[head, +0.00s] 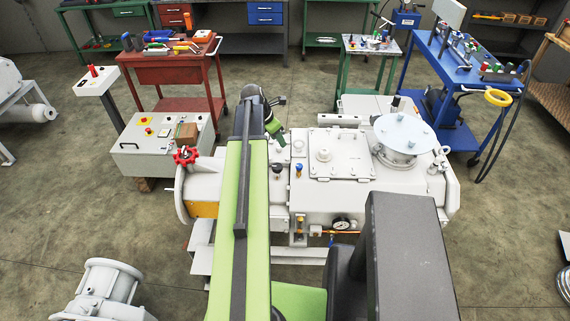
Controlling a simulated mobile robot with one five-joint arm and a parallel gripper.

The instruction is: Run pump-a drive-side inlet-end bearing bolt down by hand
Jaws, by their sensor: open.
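Pump-a appears to be the white machine (340,195) in the middle of the head view, with a square bolted cover and a round flanged port on top. My green arm crosses its left part. My gripper (281,138) is small at the arm's far end, above the back left of the machine. It is open, and I see nothing held in it. I cannot pick out the bearing bolt; it is too small, or hidden by my arm. I cannot tell whether the gripper touches the machine.
A red handwheel (186,155) and a control box (165,145) stand left of the machine. A red tool cart (170,75) is behind, a blue cart (460,65) at back right. A pressure gauge (341,224) is on the machine's front.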

